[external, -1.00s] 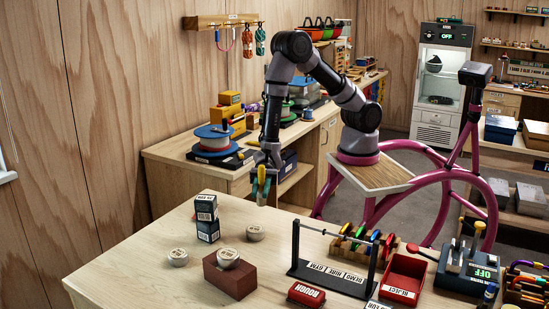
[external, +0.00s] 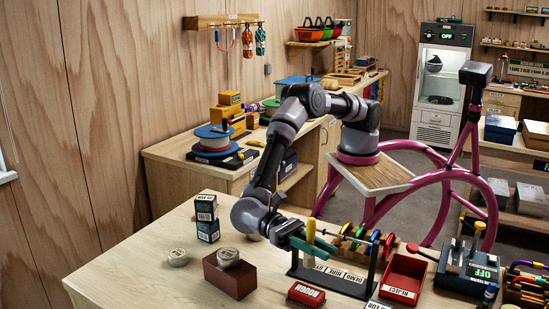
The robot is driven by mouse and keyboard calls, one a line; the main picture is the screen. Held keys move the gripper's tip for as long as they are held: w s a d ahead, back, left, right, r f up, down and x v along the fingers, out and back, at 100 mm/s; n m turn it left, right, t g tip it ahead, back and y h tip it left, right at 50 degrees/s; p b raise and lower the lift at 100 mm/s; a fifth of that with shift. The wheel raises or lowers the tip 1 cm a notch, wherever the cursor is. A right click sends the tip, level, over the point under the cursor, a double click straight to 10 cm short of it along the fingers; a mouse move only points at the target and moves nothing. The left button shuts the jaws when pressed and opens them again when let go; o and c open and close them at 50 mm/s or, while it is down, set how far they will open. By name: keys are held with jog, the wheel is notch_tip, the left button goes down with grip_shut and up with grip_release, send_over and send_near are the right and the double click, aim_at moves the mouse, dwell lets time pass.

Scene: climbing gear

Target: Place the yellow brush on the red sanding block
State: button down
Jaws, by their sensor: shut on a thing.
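The yellow brush (external: 311,230) is upright between the green-blue fingers of my gripper (external: 312,247), which is shut on it. Its lower, paler end hangs beside the black bar stand, and I cannot tell whether they touch. A red block labelled ROUGH (external: 306,294), which looks like the red sanding block, lies at the front edge of the view, below the brush in the picture. Its top looks bare. My gripper is apart from the block.
A black bar stand (external: 340,279) is close to my gripper. A dark red brick (external: 229,279) carries a round tin (external: 228,256). Another tin (external: 178,257) and a dark box (external: 207,218) stand left. A red REJECT tray (external: 402,279) is right. Bare table lies at front left.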

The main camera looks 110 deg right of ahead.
notch_tip(320, 180, down, 8)
jog(key=shift+r, duration=0.2)
jog(key=shift+f, duration=0.15)
jog(key=c, duration=0.8)
grip_release()
jog(key=shift+o, duration=0.2)
jog(key=shift+w+r, duration=0.1)
jog(key=shift+r, duration=0.1)
jog(key=v, duration=0.7)
jog(key=shift+d, duration=0.3)
